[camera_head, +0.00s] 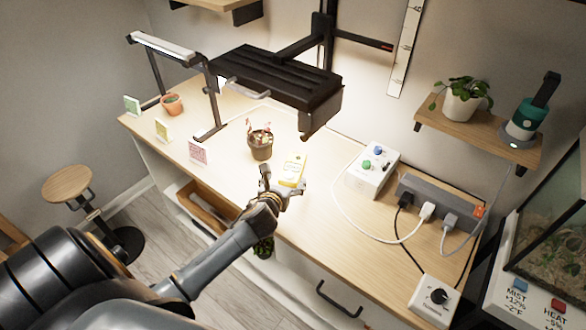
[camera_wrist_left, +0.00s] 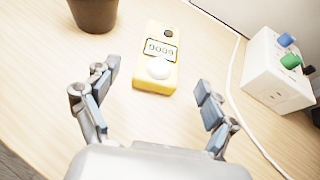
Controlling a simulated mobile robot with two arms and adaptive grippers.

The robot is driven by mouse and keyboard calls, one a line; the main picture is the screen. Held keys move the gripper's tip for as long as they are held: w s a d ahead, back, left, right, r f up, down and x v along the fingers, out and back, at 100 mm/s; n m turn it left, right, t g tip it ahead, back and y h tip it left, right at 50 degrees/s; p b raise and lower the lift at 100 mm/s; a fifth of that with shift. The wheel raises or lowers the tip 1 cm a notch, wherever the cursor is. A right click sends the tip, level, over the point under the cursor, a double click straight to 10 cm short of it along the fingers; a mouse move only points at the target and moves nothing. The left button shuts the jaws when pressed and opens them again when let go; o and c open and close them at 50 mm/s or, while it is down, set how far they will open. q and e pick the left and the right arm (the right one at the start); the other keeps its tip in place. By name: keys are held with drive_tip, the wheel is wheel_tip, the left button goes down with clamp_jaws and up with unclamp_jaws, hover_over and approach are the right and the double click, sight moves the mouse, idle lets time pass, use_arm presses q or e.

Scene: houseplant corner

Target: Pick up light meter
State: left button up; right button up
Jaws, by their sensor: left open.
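The light meter (camera_head: 292,168) is a small yellow box lying flat on the wooden bench beside a dark plant pot. In the left wrist view the light meter (camera_wrist_left: 157,60) shows a display, a dark round spot and a white dome. My left gripper (camera_head: 284,183) is open and empty, at the near side of the meter in the head view. In the left wrist view the fingers of my left gripper (camera_wrist_left: 155,98) stand apart, with the meter ahead of and between them, not gripped. My right gripper is in neither view.
A dark pot (camera_head: 261,150) stands just left of the meter. A white box with knobs (camera_head: 372,170) stands to the right, with a white cable (camera_head: 338,212) looping between. A grey power strip (camera_head: 440,203) lies farther right. A black lamp-like fixture (camera_head: 277,80) hangs above the bench.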

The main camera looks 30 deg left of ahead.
sight(291, 170)
use_arm(q)
drive_tip(key=shift+x, duration=3.3)
drive_tip(key=shift+c, duration=0.2)
drive_tip(key=c, duration=1.4)
drive_tip(key=shift+c, duration=0.2)
drive_tip(key=shift+r, duration=0.1)
